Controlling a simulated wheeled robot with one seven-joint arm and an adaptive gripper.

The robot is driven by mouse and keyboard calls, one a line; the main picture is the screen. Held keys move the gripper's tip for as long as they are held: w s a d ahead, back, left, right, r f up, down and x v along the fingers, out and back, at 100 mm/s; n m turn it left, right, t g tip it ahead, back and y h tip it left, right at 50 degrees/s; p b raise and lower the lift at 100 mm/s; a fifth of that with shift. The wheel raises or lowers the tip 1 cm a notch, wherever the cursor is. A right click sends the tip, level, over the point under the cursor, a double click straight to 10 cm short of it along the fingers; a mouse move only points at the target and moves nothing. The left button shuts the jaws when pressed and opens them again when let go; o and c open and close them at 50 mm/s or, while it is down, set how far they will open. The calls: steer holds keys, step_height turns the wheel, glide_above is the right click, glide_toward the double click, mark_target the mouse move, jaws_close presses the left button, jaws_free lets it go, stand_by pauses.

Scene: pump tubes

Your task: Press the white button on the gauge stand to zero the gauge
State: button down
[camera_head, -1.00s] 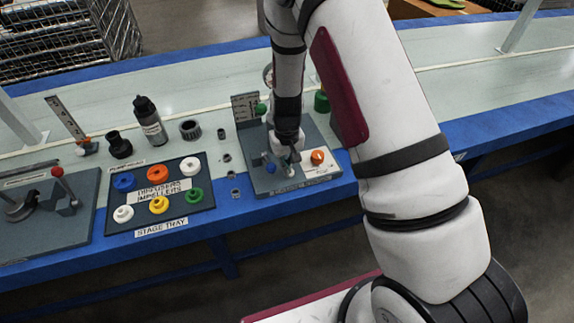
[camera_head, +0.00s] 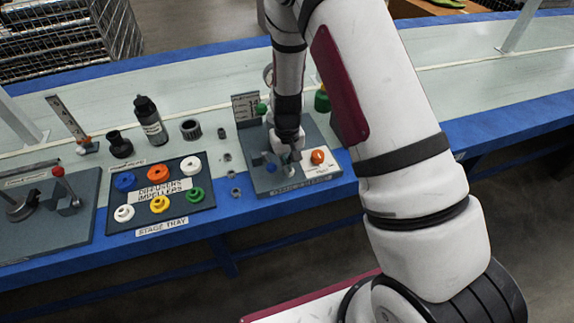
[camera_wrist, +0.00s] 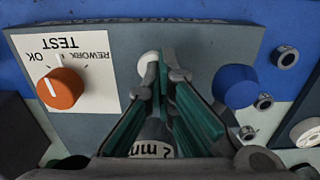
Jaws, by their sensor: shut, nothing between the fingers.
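The grey gauge stand (camera_head: 256,181) is on the bench beneath my gripper (camera_head: 294,156). In the wrist view, the white button (camera_wrist: 146,62) shows as a round white top on the stand (camera_wrist: 190,45), partly covered by my fingertips (camera_wrist: 165,62). My gripper is shut and empty, its green-padded fingers pointing at the stand beside the button. I cannot tell whether the tips touch it. The button is hidden by my gripper in the head view. The gauge face is hidden behind my arm.
An orange knob (camera_wrist: 61,88) on a white TEST label is left of my fingers in the wrist view; a blue knob (camera_wrist: 235,87) is right. A green knob (camera_head: 261,109) is behind. The stage tray (camera_head: 207,205) with coloured rings is left of the stand.

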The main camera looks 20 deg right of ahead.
step_height(320, 180, up, 14)
steer(key=p, duration=0.2)
steer(key=shift+f, duration=0.2)
stand_by(1.2)
steer(key=s+r+t+p, duration=0.1)
steer(key=s+r, duration=0.3)
steer(key=r, duration=0.3)
steer(key=s+r+p, duration=0.2)
steer(key=s+r, duration=0.2)
steer(key=r, duration=0.4)
steer(key=s+r+t+p, duration=0.1)
steer(key=s+r, duration=0.4)
steer(key=r, duration=0.2)
steer(key=s+r+p, duration=0.1)
steer(key=s+r, duration=0.2)
steer(key=s, duration=0.3)
steer(key=s+r+t+p, duration=0.1)
steer(key=s+r, duration=0.2)
steer(key=s, duration=0.4)
steer(key=s+d+r+t+p, duration=0.1)
steer(key=s+r, duration=0.3)
steer(key=s, duration=0.2)
steer(key=shift+s, duration=0.25)
